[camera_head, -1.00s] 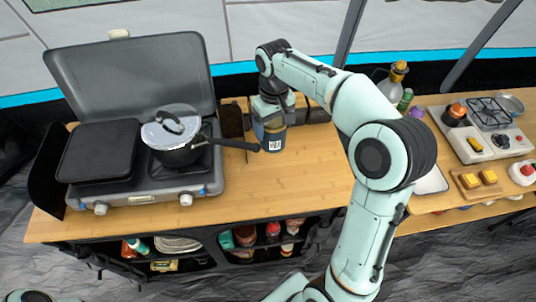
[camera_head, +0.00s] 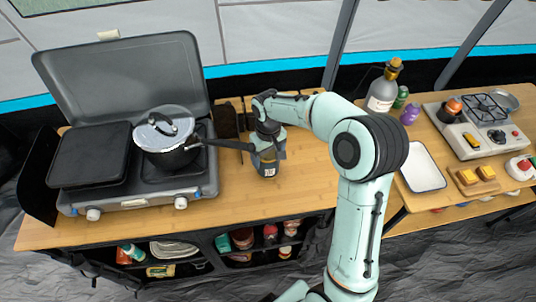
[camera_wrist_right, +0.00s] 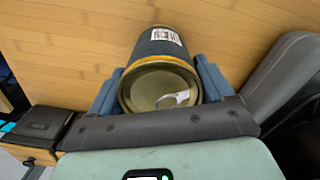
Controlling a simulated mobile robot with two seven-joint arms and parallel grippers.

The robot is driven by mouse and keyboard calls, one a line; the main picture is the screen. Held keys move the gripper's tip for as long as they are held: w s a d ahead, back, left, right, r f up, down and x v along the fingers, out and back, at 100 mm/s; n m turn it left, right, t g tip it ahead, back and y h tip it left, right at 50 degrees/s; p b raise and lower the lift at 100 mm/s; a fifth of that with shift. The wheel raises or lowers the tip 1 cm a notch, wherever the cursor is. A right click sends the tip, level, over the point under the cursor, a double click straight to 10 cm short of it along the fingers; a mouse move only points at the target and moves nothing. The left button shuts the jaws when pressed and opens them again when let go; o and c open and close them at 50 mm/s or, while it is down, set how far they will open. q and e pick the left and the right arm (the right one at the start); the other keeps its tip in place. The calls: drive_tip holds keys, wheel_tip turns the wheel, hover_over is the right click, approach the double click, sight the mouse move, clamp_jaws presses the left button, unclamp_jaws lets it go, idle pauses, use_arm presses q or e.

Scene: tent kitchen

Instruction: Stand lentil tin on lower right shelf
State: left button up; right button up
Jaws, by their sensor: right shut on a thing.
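The lentil tin (camera_head: 268,169) has a dark label with a white barcode patch. In the right wrist view its gold ring-pull lid (camera_wrist_right: 160,86) faces the camera between the two blue-grey fingers. My right gripper (camera_head: 267,154) is shut on it, over the wooden counter just right of the stove. I cannot tell whether the tin's base touches the wood. The shelves below the counter show only through the front opening; the right bay (camera_head: 240,258) holds several jars and packets. My left gripper is out of view.
The pot's handle (camera_head: 229,144) reaches close to my right gripper. The stove (camera_head: 140,201) fills the counter's left side. The counter (camera_head: 305,185) is bare to the right of the tin. A bottle (camera_head: 381,98) and white tray (camera_head: 421,167) stand further right.

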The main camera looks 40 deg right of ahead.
drive_tip(key=shift+f, duration=0.15)
drive_tip(key=o, duration=1.3)
